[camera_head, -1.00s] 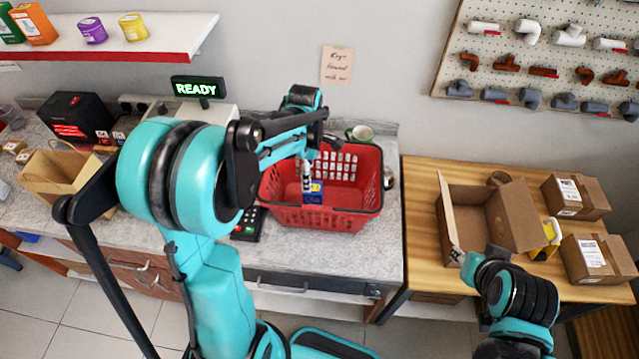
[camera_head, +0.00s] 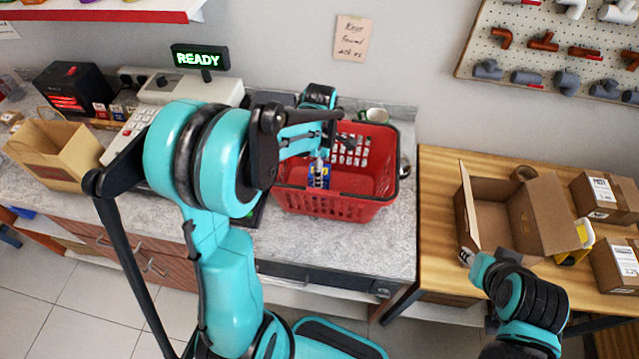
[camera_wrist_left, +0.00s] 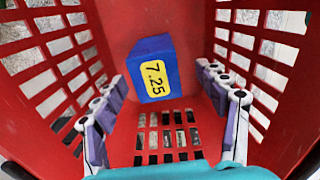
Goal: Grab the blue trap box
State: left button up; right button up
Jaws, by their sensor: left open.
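In the head view the box (camera_head: 319,178) shows partly through the basket opening, behind my fingers. My left gripper (camera_wrist_left: 160,85) is open inside the basket, with its fingers on both sides, nearer than the box and apart from it. In the head view my left gripper (camera_head: 318,168) reaches down into the basket (camera_head: 335,208).
The basket walls stand close around my left gripper. A mug (camera_head: 376,116) is behind the basket. A cash register (camera_head: 190,88) and a paper bag (camera_head: 55,150) are at left. On the wooden table (camera_head: 440,200) are an open carton (camera_head: 540,215) and closed boxes (camera_head: 608,198).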

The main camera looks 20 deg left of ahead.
pick_arm(q)
jog(key=f, duration=0.4)
jog(key=f+b, duration=0.1)
jog(key=shift+w+a+f, duration=0.2)
jog(key=shift+w+f, duration=0.05)
jog(key=shift+f, duration=0.15)
jog(key=c, duration=1.4)
